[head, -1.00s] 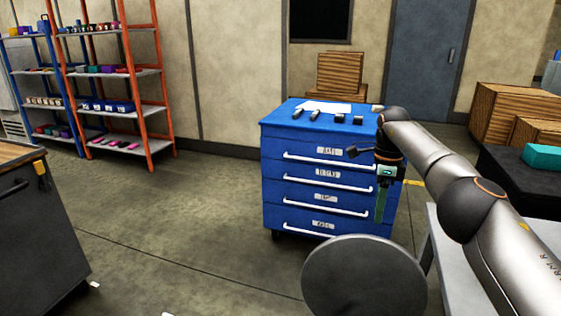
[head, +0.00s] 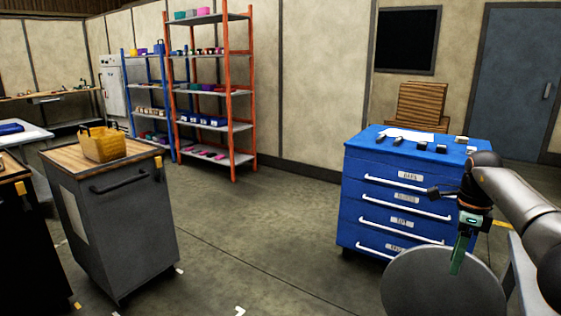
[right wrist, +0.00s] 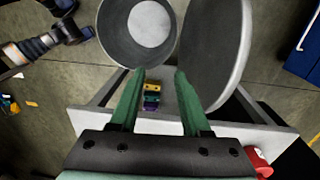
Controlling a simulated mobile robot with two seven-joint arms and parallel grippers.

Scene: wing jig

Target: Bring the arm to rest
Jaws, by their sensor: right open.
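My right arm comes in from the right edge of the head view. My right gripper (head: 457,262) hangs at its end with green fingers pointing down, in front of the blue drawer cabinet. In the right wrist view its two green fingers (right wrist: 160,76) are spread apart with nothing held between them. Small yellow, teal and purple pieces (right wrist: 152,96) show beyond the gap, lower down on a grey surface.
The blue cabinet (head: 402,194) bears several small dark parts. A grey round disc (head: 440,287) lies close by my right gripper. A grey cart (head: 120,230) with a yellow basket (head: 102,144) stands left. Orange shelves (head: 212,88) stand behind. The middle floor is clear.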

